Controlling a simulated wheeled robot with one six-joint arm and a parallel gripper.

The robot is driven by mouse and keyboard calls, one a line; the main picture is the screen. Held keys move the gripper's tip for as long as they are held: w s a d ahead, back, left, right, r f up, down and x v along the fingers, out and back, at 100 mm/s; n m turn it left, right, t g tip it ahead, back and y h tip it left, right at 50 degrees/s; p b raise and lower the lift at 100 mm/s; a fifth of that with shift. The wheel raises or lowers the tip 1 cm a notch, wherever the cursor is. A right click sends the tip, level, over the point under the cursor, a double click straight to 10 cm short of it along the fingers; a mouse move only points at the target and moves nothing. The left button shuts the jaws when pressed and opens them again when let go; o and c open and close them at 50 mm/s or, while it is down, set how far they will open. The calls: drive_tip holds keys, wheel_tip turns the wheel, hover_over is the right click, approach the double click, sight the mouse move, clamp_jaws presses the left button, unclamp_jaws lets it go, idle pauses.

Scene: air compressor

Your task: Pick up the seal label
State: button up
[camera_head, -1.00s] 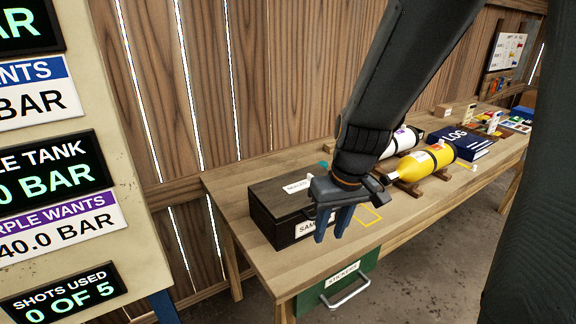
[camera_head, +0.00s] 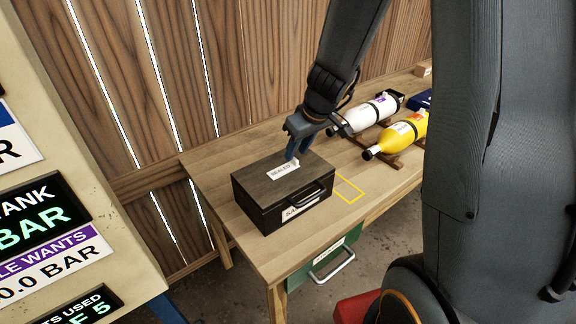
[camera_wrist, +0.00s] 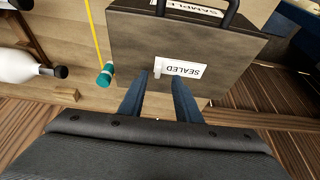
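The seal label is a white tag reading "SEALED" (camera_head: 283,172) on the lid of a dark box (camera_head: 253,189). In the wrist view the label (camera_wrist: 182,70) shows upside down, with a small upright white tab at its left end. My gripper (camera_head: 292,156) is over the lid at the label's far right end. In the wrist view its two blue fingers (camera_wrist: 159,76) are apart, with the tab in line with the gap between them. Nothing is held. I cannot tell whether the fingertips touch the lid.
The box stands on a wooden table (camera_head: 218,160), with a handle and a "SAMPLE" tag in front. White (camera_head: 372,113) and yellow (camera_head: 404,132) bottles lie to the right. A teal cylinder (camera_wrist: 105,75) is beside the box. A green drawer (camera_head: 320,262) hangs below.

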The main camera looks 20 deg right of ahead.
sight(295, 158)
drive_tip(key=x, duration=0.3)
drive_tip(key=shift+w+d+f, duration=0.1)
drive_tip(key=shift+d+f, duration=0.15)
clamp_jaws()
idle(1.2)
